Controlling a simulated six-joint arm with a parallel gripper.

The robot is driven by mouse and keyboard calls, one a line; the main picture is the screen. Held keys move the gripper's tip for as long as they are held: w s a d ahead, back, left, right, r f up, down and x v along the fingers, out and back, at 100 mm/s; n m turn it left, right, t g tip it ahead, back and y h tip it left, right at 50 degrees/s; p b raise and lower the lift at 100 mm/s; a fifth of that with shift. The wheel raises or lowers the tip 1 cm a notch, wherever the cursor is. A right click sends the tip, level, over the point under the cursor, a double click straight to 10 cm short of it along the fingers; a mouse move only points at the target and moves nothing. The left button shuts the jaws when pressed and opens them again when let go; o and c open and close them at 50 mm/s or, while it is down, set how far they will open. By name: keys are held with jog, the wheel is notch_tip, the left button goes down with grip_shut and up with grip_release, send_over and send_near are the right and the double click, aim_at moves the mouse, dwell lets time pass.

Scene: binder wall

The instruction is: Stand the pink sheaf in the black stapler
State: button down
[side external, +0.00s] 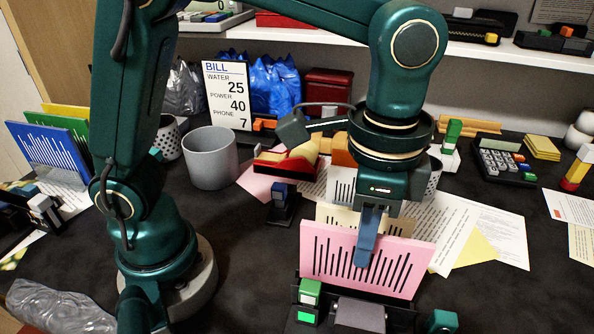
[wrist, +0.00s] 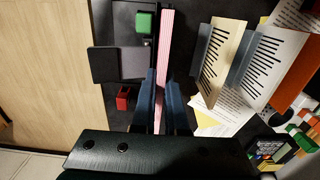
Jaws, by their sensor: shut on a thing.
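The pink sheaf (side external: 325,250) is upright, with black bars on its face. In the wrist view it shows edge-on as a thin pink strip (wrist: 165,45). My gripper (side external: 366,258) is shut on it from above; its blue fingers (wrist: 162,100) are on either side of the sheaf. The black stapler (side external: 402,318) is at the bottom edge, partly cut off, with a green block and a lit green square. In the wrist view its dark body (wrist: 118,64) lies beside the sheaf. The sheaf's lower edge is at the stapler's back; I cannot tell if it is seated.
A cream sheaf (side external: 335,217) stands close behind the pink one. Papers (side external: 480,230) lie to the right. A grey cup (side external: 210,158), a red stapler (side external: 285,165) and a calculator (side external: 500,160) stand farther back. A blue sheaf (side external: 45,150) stands at the left.

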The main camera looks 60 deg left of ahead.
aim_at(356, 279)
jog(key=shift+f, duration=0.1)
dwell(0.3)
jog(key=shift+f, duration=0.7)
jog(key=shift+f, duration=0.2)
jog(key=shift+f, duration=0.3)
jog(key=shift+f, duration=0.15)
jog(key=shift+f, duration=0.65)
jog(key=shift+f, duration=0.2)
dwell(0.3)
jog(key=shift+f, duration=0.25)
